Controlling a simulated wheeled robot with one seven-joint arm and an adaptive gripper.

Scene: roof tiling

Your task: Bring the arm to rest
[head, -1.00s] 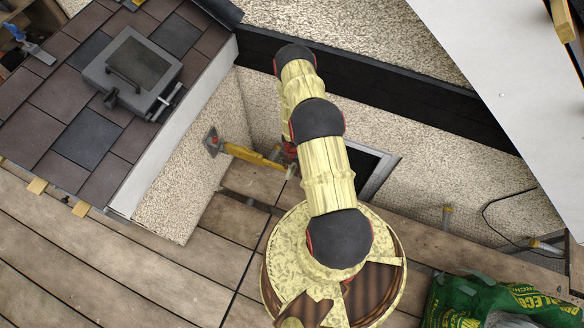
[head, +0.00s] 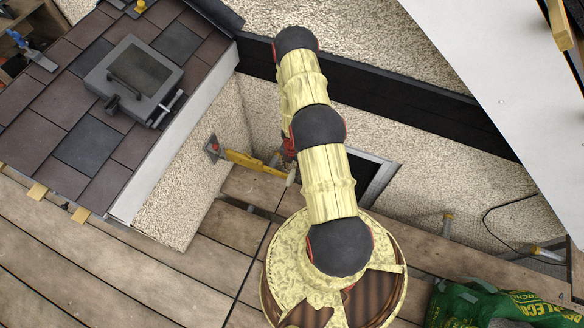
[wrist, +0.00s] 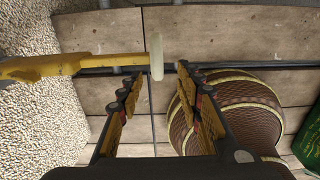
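My gripper shows in the wrist view (wrist: 155,98). Its two dark fingers with yellow pads are spread apart, with nothing between the tips. In the head view my arm reaches up and away over the deck, and the gripper's fingers are mostly hidden behind it. A yellow bar (head: 252,160) with a pale round end sticks out from a metal plate on the pebbled wall, close to the gripper. The same yellow bar (wrist: 65,66) comes in from the left in the wrist view, its pale end beyond the gap between the fingers. I cannot tell how far away it is.
A tiled roof slope (head: 85,140) with a small roof window (head: 137,75) lies at the left. Wooden deck boards (head: 140,265) run below. A pebbled wall (head: 420,180) and a dark beam (head: 420,100) stand behind the arm. A green bag (head: 500,305) lies at the lower right.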

